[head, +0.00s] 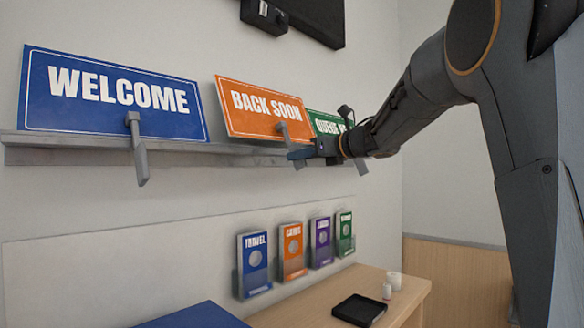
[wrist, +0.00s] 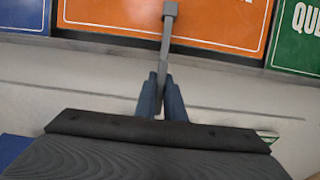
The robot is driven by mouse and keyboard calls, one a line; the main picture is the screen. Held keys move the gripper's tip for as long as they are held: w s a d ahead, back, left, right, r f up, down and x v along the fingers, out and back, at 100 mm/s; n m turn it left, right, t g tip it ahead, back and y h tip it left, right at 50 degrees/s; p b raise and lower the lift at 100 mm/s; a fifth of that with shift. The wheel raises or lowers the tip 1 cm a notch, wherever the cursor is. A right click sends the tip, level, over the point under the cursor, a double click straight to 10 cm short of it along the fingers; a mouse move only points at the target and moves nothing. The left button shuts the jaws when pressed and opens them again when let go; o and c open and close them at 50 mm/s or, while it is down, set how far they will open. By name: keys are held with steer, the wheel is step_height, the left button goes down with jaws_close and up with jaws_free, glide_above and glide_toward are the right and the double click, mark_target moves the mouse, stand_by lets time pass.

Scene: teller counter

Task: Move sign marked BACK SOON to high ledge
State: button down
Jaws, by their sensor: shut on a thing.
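The orange sign marked BACK SOON (head: 262,108) is at the grey wall ledge (head: 60,148), between a blue and a green sign. It looks slightly tilted, and I cannot tell whether its lower edge touches the ledge. My gripper (head: 300,154) is shut on the grey handle (head: 284,130) that hangs from the sign's front. In the wrist view the fingers (wrist: 161,88) close around the handle's lower end, and the orange sign (wrist: 215,22) fills the top. My gripper hides part of the ledge in the head view.
The blue WELCOME sign (head: 110,97) stands left on the ledge with its own handle. The green sign (head: 326,123) is close on the right, partly covered. Several leaflet holders (head: 292,250) hang below. A black tray (head: 358,309) and small white cups (head: 393,281) stand on the counter.

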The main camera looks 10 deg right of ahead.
steer(key=b+v, duration=0.1)
steer(key=v, duration=0.7)
steer(key=shift+r, duration=0.3)
stand_by(0.6)
steer(key=shift+d, duration=0.1)
